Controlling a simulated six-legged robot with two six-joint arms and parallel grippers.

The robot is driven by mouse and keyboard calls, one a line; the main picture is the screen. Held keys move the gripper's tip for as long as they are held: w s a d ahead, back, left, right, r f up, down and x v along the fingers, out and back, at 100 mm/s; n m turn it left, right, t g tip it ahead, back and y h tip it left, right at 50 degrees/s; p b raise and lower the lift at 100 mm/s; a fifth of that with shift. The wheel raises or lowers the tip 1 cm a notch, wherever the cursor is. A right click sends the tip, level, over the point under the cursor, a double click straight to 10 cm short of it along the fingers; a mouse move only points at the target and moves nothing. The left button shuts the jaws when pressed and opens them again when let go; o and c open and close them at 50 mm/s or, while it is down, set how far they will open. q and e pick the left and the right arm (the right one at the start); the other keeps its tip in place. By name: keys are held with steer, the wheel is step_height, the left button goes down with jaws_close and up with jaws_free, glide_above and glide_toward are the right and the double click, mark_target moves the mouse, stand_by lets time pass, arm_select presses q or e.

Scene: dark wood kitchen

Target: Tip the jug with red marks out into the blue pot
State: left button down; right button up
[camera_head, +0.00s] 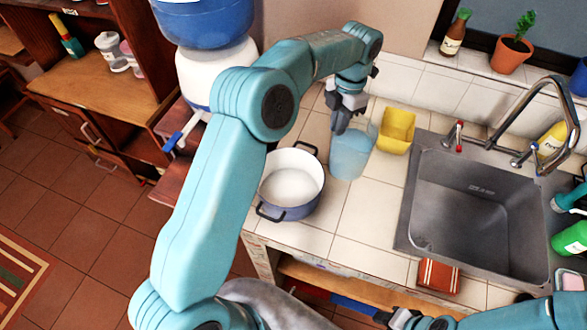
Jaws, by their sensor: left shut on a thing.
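The blue pot (289,211) stands on the tiled counter, white inside, with two dark handles. A translucent light-blue jug (349,158) is upright just right of the pot, on or very near the counter. I cannot make out red marks on it at this size. My left gripper (341,126) reaches down from above and is shut on the jug at its upper left rim. The fingertips are partly hard to see against the jug.
A yellow container (397,130) stands close right of the jug. A steel sink (475,205) with a tall tap (540,90) lies further right. A bottle (455,35) and potted plant (511,54) stand on the back ledge. Bare counter (368,225) lies between pot and sink.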

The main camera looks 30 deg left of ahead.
arm_select(q)
steer(key=f, duration=0.5)
steer(key=shift+s, duration=0.3)
steer(key=shift+w+f, duration=0.1)
steer(key=shift+f, duration=0.2)
steer(key=shift+r, duration=0.15)
steer(key=s+a+r+t+h, duration=0.2)
steer(key=t, duration=0.1)
steer(key=s+a+r+t+h, duration=0.2)
steer(key=t+h, duration=0.1)
steer(key=shift+s+r, duration=0.3)
steer(key=shift+s, duration=0.1)
steer(key=shift+f, duration=0.1)
